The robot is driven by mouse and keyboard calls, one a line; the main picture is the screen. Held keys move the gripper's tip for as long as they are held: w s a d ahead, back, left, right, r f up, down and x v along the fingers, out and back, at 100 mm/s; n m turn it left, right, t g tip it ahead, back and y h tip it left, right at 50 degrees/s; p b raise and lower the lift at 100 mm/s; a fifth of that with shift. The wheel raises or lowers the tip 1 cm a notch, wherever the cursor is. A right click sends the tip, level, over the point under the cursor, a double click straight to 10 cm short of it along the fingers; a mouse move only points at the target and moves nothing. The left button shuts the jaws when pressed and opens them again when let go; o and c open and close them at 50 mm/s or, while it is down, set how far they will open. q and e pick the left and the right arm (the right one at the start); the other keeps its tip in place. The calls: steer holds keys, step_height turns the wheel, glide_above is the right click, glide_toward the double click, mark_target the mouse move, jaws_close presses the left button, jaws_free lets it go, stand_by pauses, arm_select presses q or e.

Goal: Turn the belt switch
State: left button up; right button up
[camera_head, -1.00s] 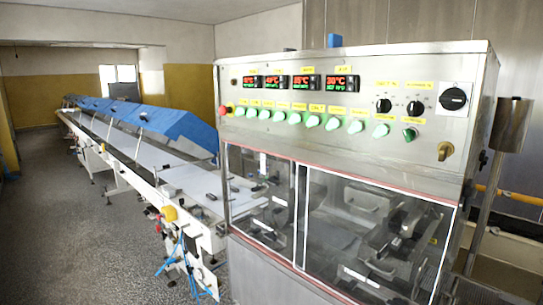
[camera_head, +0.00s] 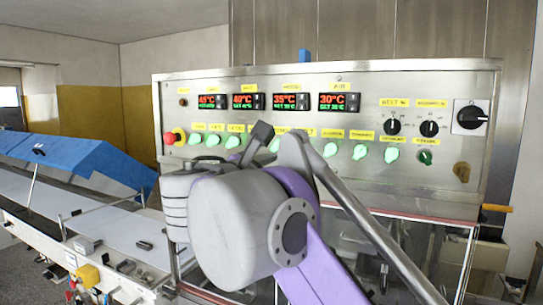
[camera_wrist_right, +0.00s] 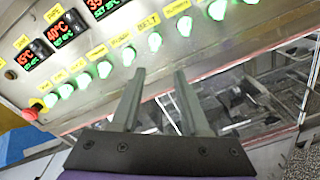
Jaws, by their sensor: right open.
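A row of green-lit switches runs along the steel control panel (camera_head: 350,80). In the right wrist view, one switch (camera_wrist_right: 154,42) has a yellow label (camera_wrist_right: 148,22) that seems to read BELT. In the head view my right arm (camera_head: 235,225) covers part of the row, and that switch seems hidden behind it. My right gripper (camera_wrist_right: 160,76) is open and empty, its two fingers apart and pointing at the panel. In the wrist picture the fingertips lie just below the labelled switch; the distance to it is unclear. My left gripper is not in view.
A red button (camera_head: 170,138) is at the row's left end. Several red displays (camera_head: 338,102) are above. Black knobs (camera_head: 429,128) and a large black rotary switch (camera_head: 471,117) are at the right. A conveyor (camera_head: 100,220) with blue covers (camera_head: 80,165) extends left.

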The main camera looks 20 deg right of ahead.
mark_target(301, 149)
steer(key=shift+n, duration=0.3)
steer(key=x, duration=0.3)
steer(key=r+x, duration=0.1)
steer(key=x, duration=0.3)
steer(key=r+p+x, duration=0.1)
steer(key=x, duration=0.2)
steer(key=shift+w+d, duration=0.2)
steer(key=shift+d, duration=0.05)
jaws_close()
